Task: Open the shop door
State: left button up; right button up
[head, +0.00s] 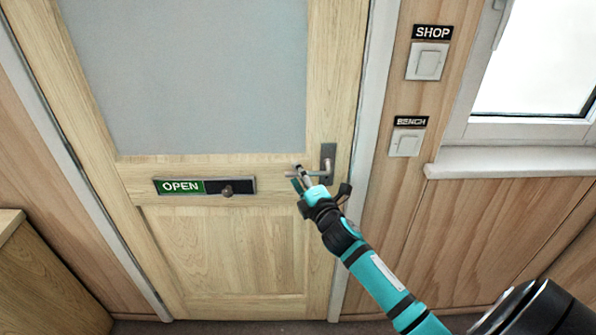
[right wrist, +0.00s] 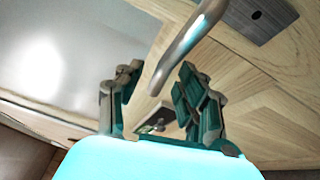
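The shop door (head: 160,165) is pale wood with a large grey pane, and it looks shut in its frame. Its metal lever handle (head: 299,174) sticks out to the left from a dark plate (head: 328,163) at the door's right side. My right gripper (head: 308,184) is at the lever, covering part of it in the head view. In the right wrist view, the fingers of my right gripper (right wrist: 158,85) are apart. The lever's curved bar (right wrist: 190,45) reaches down between the fingertips, and I cannot tell whether they touch it. My left gripper is not in view.
A sliding sign (head: 205,187) on the door reads OPEN in green and has a dark knob (head: 227,191). Switches labelled SHOP (head: 427,62) and BENCH (head: 406,142) are on the wall to the right, beside a window (head: 535,60). A wooden cabinet (head: 45,285) stands at lower left.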

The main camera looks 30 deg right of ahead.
jog(key=shift+w+d, duration=0.1)
jog(key=shift+w, duration=0.55)
grip_shut()
